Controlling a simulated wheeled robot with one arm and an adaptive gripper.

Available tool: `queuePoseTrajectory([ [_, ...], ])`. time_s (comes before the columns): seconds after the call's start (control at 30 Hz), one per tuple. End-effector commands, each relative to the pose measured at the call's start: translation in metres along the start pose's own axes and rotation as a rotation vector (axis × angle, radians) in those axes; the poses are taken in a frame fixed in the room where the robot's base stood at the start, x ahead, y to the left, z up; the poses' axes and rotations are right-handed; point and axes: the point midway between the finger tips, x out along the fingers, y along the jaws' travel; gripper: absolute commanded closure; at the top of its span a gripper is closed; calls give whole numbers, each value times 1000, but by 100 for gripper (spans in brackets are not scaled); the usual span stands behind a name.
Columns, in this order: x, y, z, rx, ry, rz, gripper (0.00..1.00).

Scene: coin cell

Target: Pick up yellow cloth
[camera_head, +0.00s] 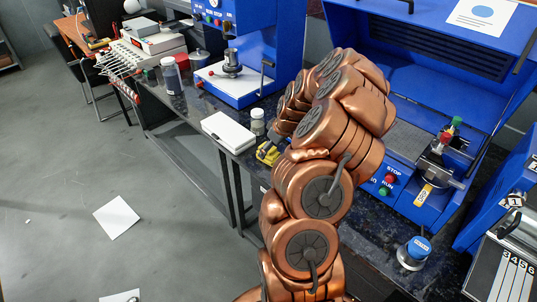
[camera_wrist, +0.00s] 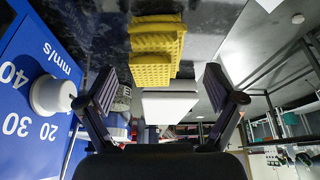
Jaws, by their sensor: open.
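The yellow cloth (camera_wrist: 155,45) shows in the upper middle of the wrist view as a folded, textured yellow piece on the dark bench top. In the head view only a small part of the yellow cloth (camera_head: 267,153) shows at the bench's front edge, left of my arm, which hides the rest. My gripper (camera_wrist: 160,85) is open and empty in the wrist view, its two fingers spread left and right. The cloth lies beyond the fingertips, between their lines, apart from both. In the head view my gripper is mostly hidden behind my arm.
A white box (camera_head: 229,131) and a small jar (camera_head: 257,121) stand left of the cloth on the dark bench. Blue machines (camera_head: 235,45) stand behind and to the right. A blue panel with a white knob (camera_wrist: 53,94) is close to the left finger. The floor at left is mostly clear.

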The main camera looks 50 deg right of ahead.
Motion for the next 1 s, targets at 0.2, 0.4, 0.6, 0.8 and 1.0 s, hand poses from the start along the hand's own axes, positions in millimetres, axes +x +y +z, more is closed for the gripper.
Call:
queuePoseTrajectory([
  [0.2, 19, 2, 3, 1, -1, 0, 8],
  [0.4, 36, 2, 3, 0, -1, 0, 8],
  [0.6, 39, 2, 3, 0, 1, 1, 8],
  [0.8, 39, 2, 3, 0, 1, 1, 20],
  [1.0, 39, 2, 3, 0, 1, 1, 41],
])
